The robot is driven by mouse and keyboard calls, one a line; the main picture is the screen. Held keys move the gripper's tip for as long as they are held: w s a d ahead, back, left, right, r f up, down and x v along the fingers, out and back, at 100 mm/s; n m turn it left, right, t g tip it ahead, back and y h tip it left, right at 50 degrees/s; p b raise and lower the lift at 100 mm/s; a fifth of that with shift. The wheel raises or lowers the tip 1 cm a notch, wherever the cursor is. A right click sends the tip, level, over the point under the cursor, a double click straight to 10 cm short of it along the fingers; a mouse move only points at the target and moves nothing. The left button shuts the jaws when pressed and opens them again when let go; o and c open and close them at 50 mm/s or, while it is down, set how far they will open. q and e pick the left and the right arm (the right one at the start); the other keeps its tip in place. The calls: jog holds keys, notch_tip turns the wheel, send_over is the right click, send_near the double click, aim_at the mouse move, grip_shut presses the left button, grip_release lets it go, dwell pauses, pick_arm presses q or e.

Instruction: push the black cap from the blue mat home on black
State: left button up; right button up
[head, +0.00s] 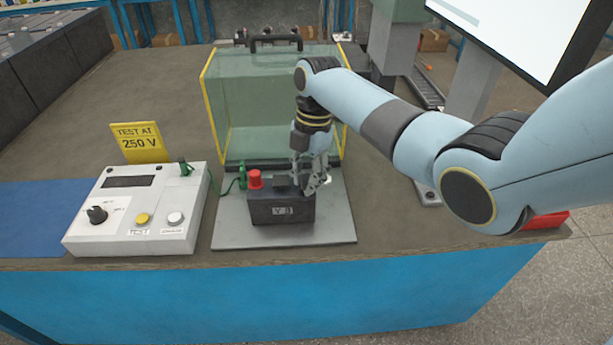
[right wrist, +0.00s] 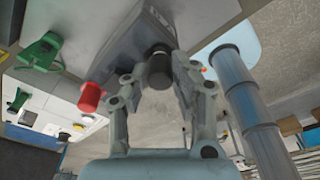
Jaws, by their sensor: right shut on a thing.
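The dark battery block (head: 283,209) stands upright on a grey plate (head: 335,231). A red cap (head: 254,179) sits at the left of its top and also shows in the right wrist view (right wrist: 90,97). My right gripper (head: 310,187) is at the right end of the block's top. In the right wrist view, its fingers are shut on the black cap (right wrist: 159,68), which lies in line with the block's top. I cannot tell how far it is seated on the black terminal; the fingers hide it in the head view. The blue mat (head: 35,215) at left shows no cap. My left gripper is not in view.
A clear box with yellow edges (head: 208,100) stands close behind the block. A white tester (head: 125,235) with a yellow sign (head: 137,142) is to the left. A green clip (head: 242,177) is beside the red cap. The plate's front is clear.

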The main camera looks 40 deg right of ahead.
jog(key=shift+f, duration=0.4)
dwell(0.5)
jog(key=o, duration=1.3)
jog(key=shift+r, duration=0.1)
notch_tip(320, 180, up, 7)
jog(key=p, duration=0.7)
